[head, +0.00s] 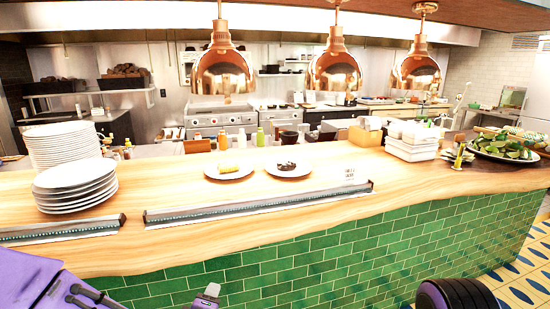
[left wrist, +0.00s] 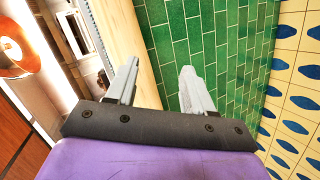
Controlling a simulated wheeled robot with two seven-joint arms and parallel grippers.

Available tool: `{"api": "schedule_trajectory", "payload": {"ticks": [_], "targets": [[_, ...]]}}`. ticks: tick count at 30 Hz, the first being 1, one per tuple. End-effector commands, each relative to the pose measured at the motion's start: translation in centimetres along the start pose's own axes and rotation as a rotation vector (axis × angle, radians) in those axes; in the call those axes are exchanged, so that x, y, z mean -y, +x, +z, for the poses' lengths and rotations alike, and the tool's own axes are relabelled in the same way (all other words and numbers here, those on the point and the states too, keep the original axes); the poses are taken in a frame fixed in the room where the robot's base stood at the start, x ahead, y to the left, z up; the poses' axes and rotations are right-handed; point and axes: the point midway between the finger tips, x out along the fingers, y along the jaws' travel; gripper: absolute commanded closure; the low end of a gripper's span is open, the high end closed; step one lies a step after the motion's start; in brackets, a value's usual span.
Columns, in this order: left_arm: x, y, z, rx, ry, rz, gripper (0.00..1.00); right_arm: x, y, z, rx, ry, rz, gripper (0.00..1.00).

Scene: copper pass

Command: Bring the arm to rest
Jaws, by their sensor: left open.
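My left gripper (left wrist: 160,72) shows in the left wrist view with its two grey fingers spread apart and nothing between them. Beyond the fingers are the green tiled counter front and the edge of the wooden counter top. In the head view my purple left arm comes in at the lower left, in front of the counter; most of it is cut off by the frame. My right gripper does not show in either view.
The wooden counter (head: 330,200) spans the head view. It bears stacked white plates (head: 75,185), two plates with food (head: 229,171), white containers (head: 412,140) and a platter of greens (head: 503,148). Copper lamps (head: 222,72) hang above. Patterned floor (head: 520,280) is clear at right.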

Motion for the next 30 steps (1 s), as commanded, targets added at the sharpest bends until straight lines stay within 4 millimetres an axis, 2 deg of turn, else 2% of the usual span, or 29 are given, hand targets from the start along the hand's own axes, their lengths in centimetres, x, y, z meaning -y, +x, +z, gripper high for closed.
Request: {"api": "schedule_trajectory", "payload": {"ticks": [1, 2, 3, 5, 6, 8, 9, 12, 15, 18, 21, 30], "targets": [[4.2, 0.2, 0.3, 0.021, 0.098, -0.073, 0.48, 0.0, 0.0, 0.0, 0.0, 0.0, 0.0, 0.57], [6.5, 0.1, 0.3, 0.034, 0.155, -0.112, 0.48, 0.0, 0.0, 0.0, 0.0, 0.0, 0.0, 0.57], [9.6, -0.1, 0.3, 0.054, 0.229, -0.167, 0.48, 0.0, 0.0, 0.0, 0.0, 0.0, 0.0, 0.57], [14.1, -0.7, 0.2, 0.088, 0.334, -0.247, 0.48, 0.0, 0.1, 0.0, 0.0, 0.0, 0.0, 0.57], [17.2, -1.4, -0.1, 0.112, 0.402, -0.302, 0.48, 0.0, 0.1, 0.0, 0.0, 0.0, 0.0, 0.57], [21.6, -2.8, -0.6, 0.15, 0.496, -0.385, 0.48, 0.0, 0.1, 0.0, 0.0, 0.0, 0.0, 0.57], [24.4, -3.9, -1.0, 0.176, 0.553, -0.441, 0.48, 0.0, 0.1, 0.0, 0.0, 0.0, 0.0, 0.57], [30.9, -7.2, -2.6, 0.235, 0.672, -0.58, 0.48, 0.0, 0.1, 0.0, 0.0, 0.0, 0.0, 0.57], [35.9, -10.7, -4.3, 0.277, 0.761, -0.702, 0.48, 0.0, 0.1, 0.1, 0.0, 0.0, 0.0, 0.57], [39.1, -13.3, -5.2, 0.31, 0.82, -0.783, 0.48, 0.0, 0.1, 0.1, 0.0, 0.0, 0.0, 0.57], [40.5, -14.7, -4.8, 0.343, 0.834, -0.816, 0.48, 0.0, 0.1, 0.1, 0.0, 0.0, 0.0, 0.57], [40.7, -15.0, -4.7, 0.347, 0.83, -0.823, 0.48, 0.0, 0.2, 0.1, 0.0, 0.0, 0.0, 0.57]]}}
